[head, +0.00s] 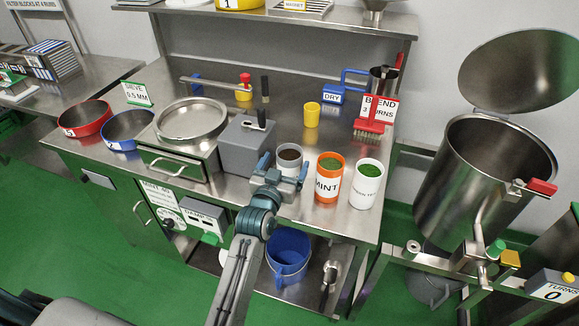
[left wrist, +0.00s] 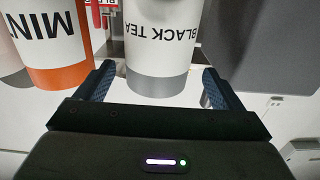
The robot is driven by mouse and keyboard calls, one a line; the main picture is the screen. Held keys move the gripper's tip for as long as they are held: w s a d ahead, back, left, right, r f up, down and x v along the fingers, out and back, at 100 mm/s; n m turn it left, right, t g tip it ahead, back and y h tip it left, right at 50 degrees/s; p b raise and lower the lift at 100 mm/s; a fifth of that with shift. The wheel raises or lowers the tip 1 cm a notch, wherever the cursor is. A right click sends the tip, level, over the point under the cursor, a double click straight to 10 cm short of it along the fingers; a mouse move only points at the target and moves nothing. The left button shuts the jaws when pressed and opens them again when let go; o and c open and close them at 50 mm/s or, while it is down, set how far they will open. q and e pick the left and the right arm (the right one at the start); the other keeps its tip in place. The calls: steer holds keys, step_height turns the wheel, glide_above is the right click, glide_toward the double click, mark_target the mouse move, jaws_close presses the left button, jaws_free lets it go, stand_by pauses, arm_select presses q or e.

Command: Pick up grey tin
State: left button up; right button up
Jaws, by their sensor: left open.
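The grey tin (head: 289,158), full of dark tea, stands upright near the front edge of the steel worktop. In the left wrist view the tin (left wrist: 160,50) is white with a grey band and reads BLACK TEA, upside down. My left gripper (head: 282,170) is open at the tin, with one finger on each side of it. In the left wrist view the fingers of this gripper (left wrist: 157,85) show gaps to the tin on both sides. My right gripper is not in view.
The orange MINT tin (head: 327,186) stands close to the right, then a white tin of green leaves (head: 366,190). A grey block with a lever (head: 243,148) stands close to the left. A yellow cup (head: 312,115) is behind. A blue bucket (head: 289,250) sits below.

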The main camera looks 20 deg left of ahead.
mark_target(290, 155)
arm_select(q)
steer(key=w, duration=0.2)
steer(key=shift+w+d+r+p, duration=0.2)
steer(key=shift+w+r+p, duration=0.05)
steer(key=shift+w+p, duration=0.1)
steer(key=shift+w+f, duration=0.2)
steer(key=shift+w, duration=0.25)
steer(key=shift+s, duration=0.1)
steer(key=c, duration=1.4)
steer(key=shift+o, duration=0.2)
steer(key=shift+r, duration=0.2)
